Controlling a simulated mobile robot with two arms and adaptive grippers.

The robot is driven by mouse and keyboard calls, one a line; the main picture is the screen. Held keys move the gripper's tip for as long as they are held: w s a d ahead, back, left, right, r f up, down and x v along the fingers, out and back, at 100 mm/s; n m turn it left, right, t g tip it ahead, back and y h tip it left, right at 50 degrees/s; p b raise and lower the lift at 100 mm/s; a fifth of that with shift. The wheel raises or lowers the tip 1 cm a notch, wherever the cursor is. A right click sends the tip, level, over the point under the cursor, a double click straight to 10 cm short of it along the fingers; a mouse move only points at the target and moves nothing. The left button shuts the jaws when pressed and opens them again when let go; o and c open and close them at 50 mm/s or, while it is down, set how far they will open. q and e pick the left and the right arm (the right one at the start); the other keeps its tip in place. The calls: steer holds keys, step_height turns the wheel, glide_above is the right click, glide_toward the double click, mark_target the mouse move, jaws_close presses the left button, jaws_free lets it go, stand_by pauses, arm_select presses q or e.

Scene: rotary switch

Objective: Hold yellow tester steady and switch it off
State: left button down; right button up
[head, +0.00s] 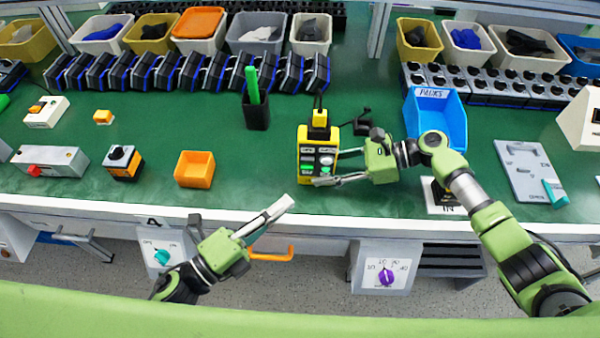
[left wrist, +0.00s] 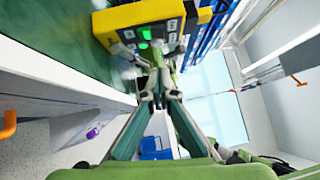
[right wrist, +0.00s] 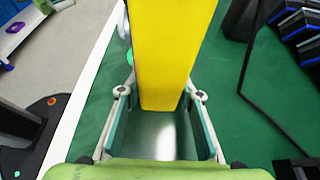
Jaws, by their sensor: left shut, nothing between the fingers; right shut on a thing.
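The yellow tester (head: 304,141) stands upright near the bench's front edge. It has a black panel, green glowing parts and small pale controls whose settings are too small to read. It also shows in the left wrist view (left wrist: 150,16) and fills the middle of the right wrist view (right wrist: 170,60). My right gripper (head: 335,167) reaches in from the right and is shut on the tester, one finger on each side. My left gripper (head: 286,206) is shut and empty, below and left of the tester, over the bench's front edge and apart from the tester.
An orange bin (head: 194,170), an orange-black switch box (head: 123,163) and a black cup with a green stick (head: 255,108) stand to the left. A blue bin (head: 436,118) stands behind my right arm. The green bench between orange bin and tester is clear.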

mark_target(307, 164)
arm_select(q)
steer(key=w+d, duration=0.3)
steer(key=w, duration=0.4)
steer(key=shift+w+d+r, duration=0.2)
steer(key=shift+r, duration=0.25)
